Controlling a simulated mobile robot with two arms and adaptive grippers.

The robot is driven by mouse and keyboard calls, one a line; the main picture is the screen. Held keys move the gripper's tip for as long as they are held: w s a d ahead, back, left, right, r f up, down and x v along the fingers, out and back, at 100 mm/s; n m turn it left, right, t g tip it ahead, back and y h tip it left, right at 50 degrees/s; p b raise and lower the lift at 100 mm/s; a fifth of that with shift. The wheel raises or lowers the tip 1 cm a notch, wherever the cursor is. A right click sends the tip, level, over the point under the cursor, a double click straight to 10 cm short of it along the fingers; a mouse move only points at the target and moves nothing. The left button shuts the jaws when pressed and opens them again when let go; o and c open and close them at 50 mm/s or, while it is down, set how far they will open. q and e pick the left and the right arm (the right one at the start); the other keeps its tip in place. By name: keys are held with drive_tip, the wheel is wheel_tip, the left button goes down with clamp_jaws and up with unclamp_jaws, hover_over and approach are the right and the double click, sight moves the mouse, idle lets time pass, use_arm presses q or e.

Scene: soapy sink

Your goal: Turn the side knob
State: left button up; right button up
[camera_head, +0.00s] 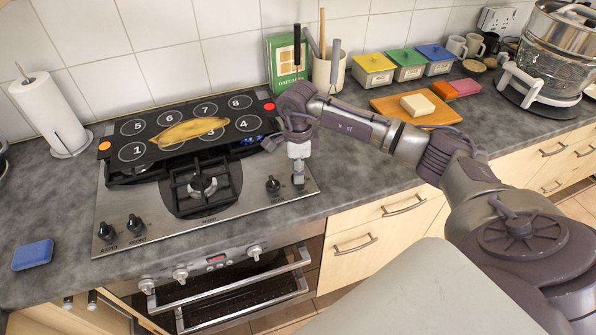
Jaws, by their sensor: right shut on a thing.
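A steel gas hob (240,215) is set in the grey counter. On its right side a black knob (273,184) stands free, just left of my right gripper (298,180). My right gripper points straight down at the hob's right end and is shut on a knob there, which its fingers mostly hide. Two more black knobs, one at far left (105,231) and one beside it (135,222), sit at the hob's front left. My left gripper is not in view.
A numbered black board (150,133) with a yellow cloth (190,131) covers the hob's rear. The oven door (240,290) below stands partly open. A blue sponge (33,254) lies at left. A cutting board (385,105) with a pale block (417,105) lies behind my right arm.

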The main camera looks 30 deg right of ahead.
drive_tip(key=m+b, duration=0.1)
drive_tip(key=m, duration=0.2)
drive_tip(key=shift+m, duration=0.4)
drive_tip(key=m+b, duration=0.2)
drive_tip(key=m, duration=0.2)
drive_tip(key=shift+m, duration=0.3)
drive_tip(key=m+b, duration=0.1)
drive_tip(key=m, duration=0.2)
drive_tip(key=shift+m, duration=0.3)
drive_tip(key=m, duration=0.4)
drive_tip(key=shift+m, duration=0.3)
drive_tip(key=m, duration=0.4)
drive_tip(key=shift+b, duration=0.35)
drive_tip(key=m, duration=0.8)
drive_tip(key=shift+r, duration=0.1)
drive_tip(key=shift+m+p, duration=0.5)
drive_tip(key=shift+m, duration=1.6)
